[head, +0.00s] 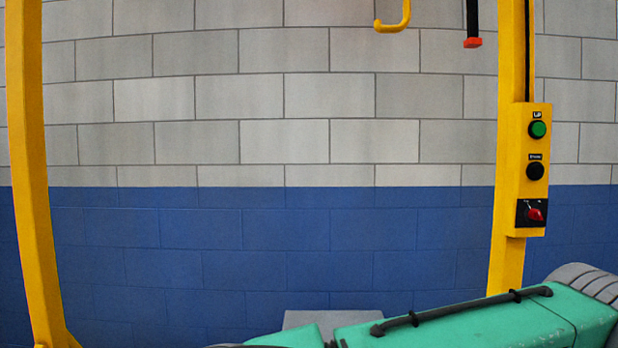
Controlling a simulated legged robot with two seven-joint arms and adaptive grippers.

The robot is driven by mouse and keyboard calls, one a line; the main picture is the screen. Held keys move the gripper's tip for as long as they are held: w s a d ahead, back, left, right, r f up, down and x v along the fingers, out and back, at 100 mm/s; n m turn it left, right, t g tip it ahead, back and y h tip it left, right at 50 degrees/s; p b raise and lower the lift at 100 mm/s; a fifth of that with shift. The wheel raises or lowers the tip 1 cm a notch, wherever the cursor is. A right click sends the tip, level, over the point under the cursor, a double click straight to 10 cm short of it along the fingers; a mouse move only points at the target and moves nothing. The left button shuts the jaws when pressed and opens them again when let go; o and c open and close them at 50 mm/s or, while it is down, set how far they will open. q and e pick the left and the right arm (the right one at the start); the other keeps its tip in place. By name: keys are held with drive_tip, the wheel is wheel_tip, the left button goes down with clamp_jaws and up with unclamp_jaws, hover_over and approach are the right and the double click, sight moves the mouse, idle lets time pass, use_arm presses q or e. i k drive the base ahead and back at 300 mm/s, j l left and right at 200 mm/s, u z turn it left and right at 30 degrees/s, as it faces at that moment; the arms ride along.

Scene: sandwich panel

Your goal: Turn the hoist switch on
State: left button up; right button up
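The hoist's yellow control box (524,170) is fixed to the right yellow post, at the right of the head view. Its lowest control is a red rotary switch (536,213) on a black plate. The knob looks tilted, but its small markings are too small to read. Above it are a black push button (535,171) and, at the top, a green push button (538,129) labelled UP. Nothing touches the controls. Neither of my grippers shows in the head view.
Yellow posts stand at left (29,170) and right (510,60). A yellow hook (394,24) and a black bar with an orange end (473,42) hang at the top. Behind is a grey and blue block wall (285,220). My green arm link crosses the lower right.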

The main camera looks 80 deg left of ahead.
sight(532, 212)
drive_tip(key=k+j+u, duration=0.3)
drive_tip(key=k+u, duration=0.15)
drive_tip(key=k+j+u, duration=0.45)
drive_tip(key=k+j, duration=0.2)
drive_tip(key=j, duration=0.15)
drive_tip(key=k+j+u, duration=0.1)
drive_tip(key=k+j, duration=0.35)
drive_tip(key=j, duration=0.25)
drive_tip(key=k+j, duration=0.2)
drive_tip(key=j, duration=0.15)
drive_tip(key=k+j+u, duration=0.1)
drive_tip(key=k+j, duration=0.3)
drive_tip(key=j, duration=0.45)
drive_tip(key=i+l+z, duration=0.15)
drive_tip(key=i+l, duration=0.2)
drive_tip(key=i, duration=0.15)
drive_tip(key=i+l+z, duration=0.15)
drive_tip(key=i, duration=0.4)
drive_tip(key=i+l+z, duration=0.15)
drive_tip(key=i+l, duration=0.15)
drive_tip(key=i, duration=0.2)
drive_tip(key=i+l+u, duration=0.1)
drive_tip(key=u, duration=0.3)
drive_tip(key=i+l+u, duration=0.15)
drive_tip(key=u, duration=0.25)
